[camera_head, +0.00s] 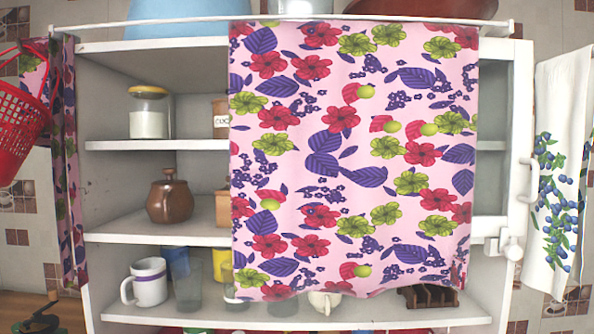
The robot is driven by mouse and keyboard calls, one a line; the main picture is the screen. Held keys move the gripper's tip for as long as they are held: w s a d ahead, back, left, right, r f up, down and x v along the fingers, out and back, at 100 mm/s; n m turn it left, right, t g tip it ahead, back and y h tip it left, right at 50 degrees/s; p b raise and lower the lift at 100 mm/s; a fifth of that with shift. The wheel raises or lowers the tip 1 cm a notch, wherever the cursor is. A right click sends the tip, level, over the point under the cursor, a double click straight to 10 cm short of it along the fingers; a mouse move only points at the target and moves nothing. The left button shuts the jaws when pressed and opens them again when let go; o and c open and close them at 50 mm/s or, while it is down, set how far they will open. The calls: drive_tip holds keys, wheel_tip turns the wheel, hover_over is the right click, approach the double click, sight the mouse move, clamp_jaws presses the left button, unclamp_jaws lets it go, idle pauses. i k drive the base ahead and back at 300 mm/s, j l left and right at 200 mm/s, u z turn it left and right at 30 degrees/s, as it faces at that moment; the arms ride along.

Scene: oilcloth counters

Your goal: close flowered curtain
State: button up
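The pink flowered curtain (350,150) hangs from a white rod (150,22) along the top of a white shelf unit. It is spread over the middle and most of the right of the shelves. The left part of the shelves is uncovered, and a narrow strip at the right also shows. A narrow, bunched strip of similar flowered cloth (68,170) hangs at the left edge of the unit. My gripper is not in view.
Uncovered shelves hold a lidded jar (149,112), a brown pot (170,197) and a white mug (147,282). A red basket (22,120) hangs at left. A white towel (558,170) hangs at right, beside a white handle (526,182).

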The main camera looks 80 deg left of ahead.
sight(353, 147)
drive_tip(key=u, duration=2.15)
